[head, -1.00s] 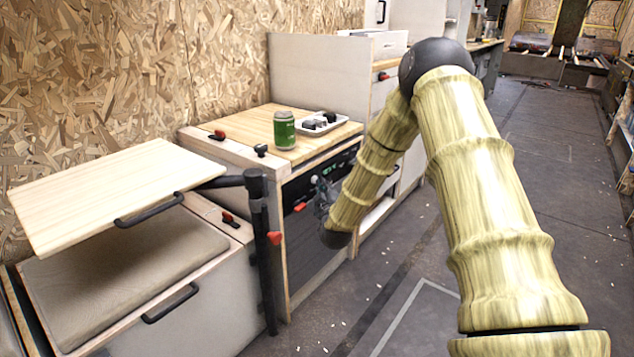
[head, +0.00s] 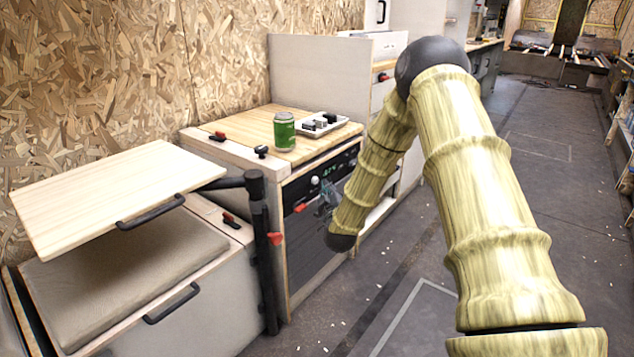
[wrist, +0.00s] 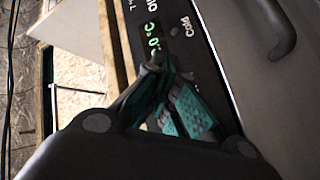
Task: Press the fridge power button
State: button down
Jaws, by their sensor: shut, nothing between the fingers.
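The fridge (head: 312,245) is a dark front set in a cabinet below a wooden top. Its control strip has a green lit display (head: 328,172), seen large in the wrist view (wrist: 152,40), with a °C reading. "Cold" (wrist: 188,26) and a partly cut "On" label (wrist: 153,5) are beside it, with a small round dot (wrist: 174,31) near "Cold". I cannot make out for sure which mark is the power button. My gripper (wrist: 158,66) is shut and empty, its tips in front of the strip by the display. Contact cannot be told. It is small in the head view (head: 328,190).
A green can (head: 284,132) and a white tray (head: 322,125) with small items stand on the wooden top. A pale wooden board (head: 115,195) juts out at the left beside a black post (head: 262,245). A dark handle (wrist: 262,12) crosses the wrist view's top right. The floor right is open.

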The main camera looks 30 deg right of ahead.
jog(key=s, duration=0.1)
jog(key=s+d+p, duration=0.1)
jog(key=s, duration=0.1)
jog(key=s+d+p, duration=0.1)
jog(key=s, duration=0.1)
jog(key=shift+s+d, duration=0.15)
jog(key=shift+s, duration=0.1)
dwell(0.5)
dwell(1.1)
